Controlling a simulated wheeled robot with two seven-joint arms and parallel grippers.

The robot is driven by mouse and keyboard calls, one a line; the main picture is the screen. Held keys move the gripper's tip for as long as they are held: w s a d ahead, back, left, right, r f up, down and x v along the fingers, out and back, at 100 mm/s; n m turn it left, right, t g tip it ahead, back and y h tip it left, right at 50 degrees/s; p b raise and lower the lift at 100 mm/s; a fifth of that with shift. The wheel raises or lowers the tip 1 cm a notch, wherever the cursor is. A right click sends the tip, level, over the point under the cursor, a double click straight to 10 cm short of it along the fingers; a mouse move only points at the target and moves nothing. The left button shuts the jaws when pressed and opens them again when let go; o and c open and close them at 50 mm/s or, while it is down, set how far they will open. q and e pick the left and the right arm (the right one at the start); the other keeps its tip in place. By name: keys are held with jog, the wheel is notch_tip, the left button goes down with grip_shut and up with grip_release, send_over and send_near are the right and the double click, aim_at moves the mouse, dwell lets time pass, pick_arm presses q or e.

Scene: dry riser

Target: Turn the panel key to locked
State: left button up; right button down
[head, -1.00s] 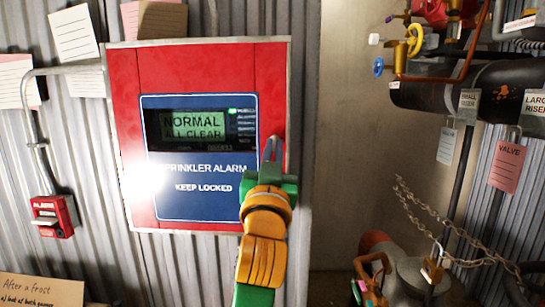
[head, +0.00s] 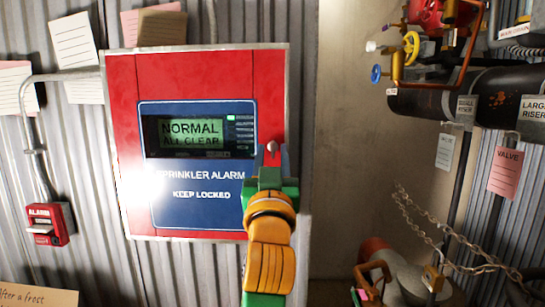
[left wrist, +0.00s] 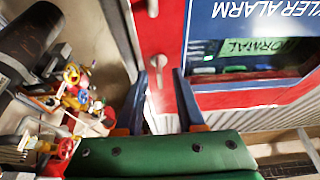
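The red alarm panel (head: 215,75) hangs on the corrugated wall. Its screen (head: 190,132) reads NORMAL, ALL CLEAR, above the words SPRINKLER ALARM, KEEP LOCKED. A small pale metal piece (head: 272,147), which looks like the panel key or its lock, sits on the panel's right side. It also shows in the left wrist view (left wrist: 155,64); which way it is turned is not clear. My left gripper (head: 271,160) is in front of the panel just below this piece. Its fingers (left wrist: 161,80) are apart with nothing between them. My right gripper is out of view.
A red alarm pull box (head: 48,224) is at the lower left, with paper notes (head: 73,36) above. To the right are dark pipes (head: 430,100), a yellow valve wheel (head: 411,45), tags and a chain (head: 440,240). The plain wall beside the panel is clear.

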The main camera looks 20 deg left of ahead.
pick_arm(q)
jog(key=shift+f, duration=0.15)
jog(key=b+v, duration=0.3)
jog(key=v, duration=0.4)
jog(key=shift+b, duration=0.35)
